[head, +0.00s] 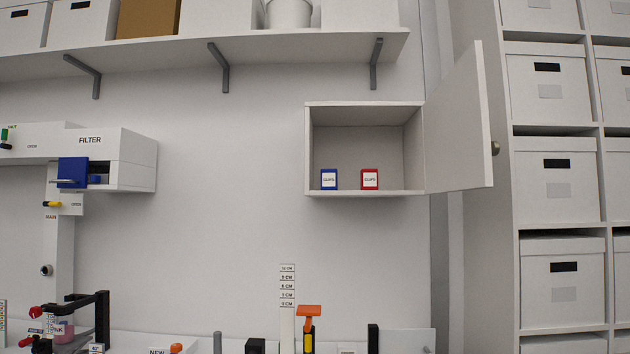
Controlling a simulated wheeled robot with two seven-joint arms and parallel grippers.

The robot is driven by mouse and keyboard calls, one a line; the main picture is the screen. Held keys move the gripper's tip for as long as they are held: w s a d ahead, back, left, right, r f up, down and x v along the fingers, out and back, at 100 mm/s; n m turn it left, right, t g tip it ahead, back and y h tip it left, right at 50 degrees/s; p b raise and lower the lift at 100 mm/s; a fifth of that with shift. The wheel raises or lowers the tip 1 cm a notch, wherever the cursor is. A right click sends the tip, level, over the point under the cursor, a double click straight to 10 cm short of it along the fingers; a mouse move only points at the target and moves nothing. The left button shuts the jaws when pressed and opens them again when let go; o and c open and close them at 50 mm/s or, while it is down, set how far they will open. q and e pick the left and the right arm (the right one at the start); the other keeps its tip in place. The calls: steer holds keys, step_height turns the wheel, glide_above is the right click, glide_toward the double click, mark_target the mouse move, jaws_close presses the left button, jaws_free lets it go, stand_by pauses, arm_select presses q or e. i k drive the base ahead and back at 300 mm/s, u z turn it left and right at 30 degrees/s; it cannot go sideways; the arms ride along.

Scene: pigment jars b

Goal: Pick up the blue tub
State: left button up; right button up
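The blue tub (329,179) is a small box with a white label. It stands upright on the floor of an open white wall cabinet (309,150), towards the left side. A red tub (369,179) of the same shape and size stands to its right, with a gap between them. The cabinet door (459,130) is swung open to the right. Neither of my grippers can be made out in the head view.
A shelf (250,46) with boxes runs above the cabinet. A white filter unit (130,158) juts out at the left. Below, a bench carries a black frame (102,318), an orange-headed tool (308,312) and a height scale (287,290). Wall space left of the cabinet is clear.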

mark_target(328, 176)
steer(key=u, duration=0.85)
steer(key=i, duration=1.4)
steer(key=z, duration=0.45)
